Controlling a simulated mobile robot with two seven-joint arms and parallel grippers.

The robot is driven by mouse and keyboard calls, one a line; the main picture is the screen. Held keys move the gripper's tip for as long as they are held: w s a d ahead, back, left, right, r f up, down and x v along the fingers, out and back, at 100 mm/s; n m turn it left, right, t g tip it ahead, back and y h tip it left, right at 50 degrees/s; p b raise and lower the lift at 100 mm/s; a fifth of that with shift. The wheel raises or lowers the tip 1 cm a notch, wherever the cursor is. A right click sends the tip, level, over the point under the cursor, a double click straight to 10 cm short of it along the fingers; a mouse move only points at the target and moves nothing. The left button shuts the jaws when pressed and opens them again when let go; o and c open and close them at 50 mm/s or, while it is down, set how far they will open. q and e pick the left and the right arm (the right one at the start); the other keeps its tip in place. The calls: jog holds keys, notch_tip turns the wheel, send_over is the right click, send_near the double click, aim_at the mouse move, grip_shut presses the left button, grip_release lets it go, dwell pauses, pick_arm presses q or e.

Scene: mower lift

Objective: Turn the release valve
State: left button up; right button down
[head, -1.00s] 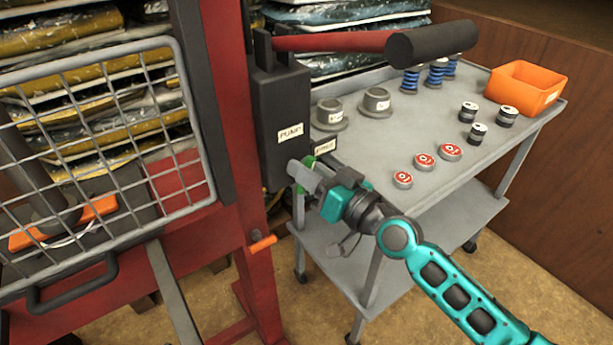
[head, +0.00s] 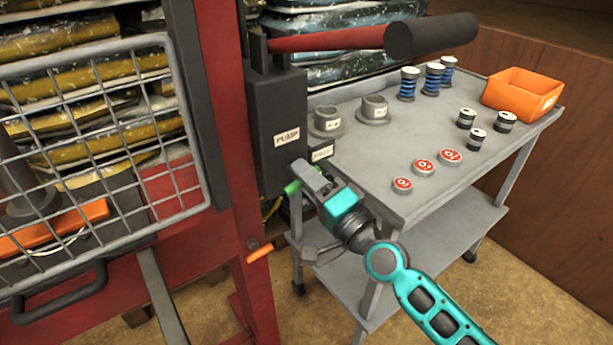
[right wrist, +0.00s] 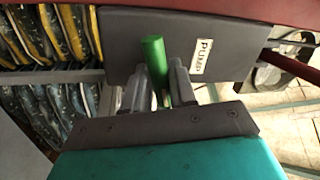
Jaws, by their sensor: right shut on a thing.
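The release valve's green handle (head: 293,188) is low on the dark pump block (head: 277,110), beside a small label. My right gripper (head: 308,178) reaches it from the right and hides part of it in the head view. In the right wrist view the green handle (right wrist: 155,62) stands between the two grey fingers of the right gripper (right wrist: 158,85), which are shut on it. The block's PUMP label (right wrist: 202,60) shows just to the right of the fingers. My left gripper is not in view.
A grey cart (head: 385,180) stands to the right with red-topped discs, springs, cylinders and an orange bin (head: 522,93). The red pump lever (head: 330,40) with its black grip extends above. A wire guard (head: 100,150) and red frame (head: 215,130) stand left.

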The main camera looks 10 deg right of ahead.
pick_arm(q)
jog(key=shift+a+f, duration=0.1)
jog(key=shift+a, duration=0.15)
pick_arm(e)
jog(key=shift+d+f+m+h, duration=0.15)
jog(key=shift+m+h, duration=0.1)
jog(key=shift+m, duration=0.55)
jog(key=shift+a+f+m+h, duration=0.1)
jog(key=shift+m+h, duration=0.15)
jog(key=shift+m, duration=0.55)
jog(key=shift+m+t, duration=0.3)
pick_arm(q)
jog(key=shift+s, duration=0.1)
pick_arm(e)
jog(key=shift+f, duration=0.1)
jog(key=c, duration=1)
grip_release()
pick_arm(q)
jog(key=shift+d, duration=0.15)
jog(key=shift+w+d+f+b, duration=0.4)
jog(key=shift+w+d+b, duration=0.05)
jog(key=shift+b, duration=0.7)
pick_arm(e)
jog(key=v, duration=1.2)
jog(key=shift+s+d, duration=0.15)
jog(key=shift+s, duration=0.25)
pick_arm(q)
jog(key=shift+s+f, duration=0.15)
